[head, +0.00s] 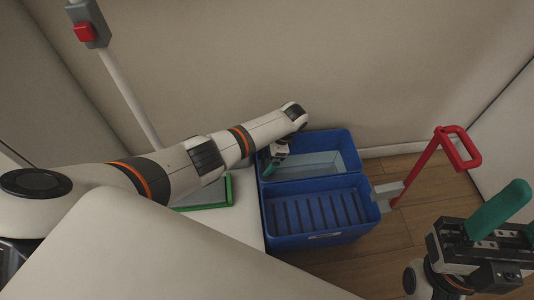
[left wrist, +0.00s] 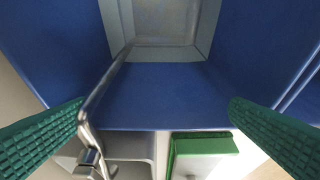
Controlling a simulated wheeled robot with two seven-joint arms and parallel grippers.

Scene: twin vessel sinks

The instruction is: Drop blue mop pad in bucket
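A blue two-part bucket (head: 318,238) stands on the floor in the head view. Its back compartment has a pale grey-blue inside, and its front compartment has a ribbed floor. My left gripper (head: 275,155) is over the left side of the back compartment. I cannot pick out a separate blue mop pad in either view. My right gripper (head: 515,215) is empty at the lower right, its fingers apart.
A red handle (head: 430,165) stands up at the bucket's right side. A green-edged item (head: 215,193) lies left of the bucket, partly behind my left arm; a green-edged box (left wrist: 203,158) shows in the left wrist view. A wall (head: 300,70) is behind. Wooden floor (head: 415,215) is clear at right.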

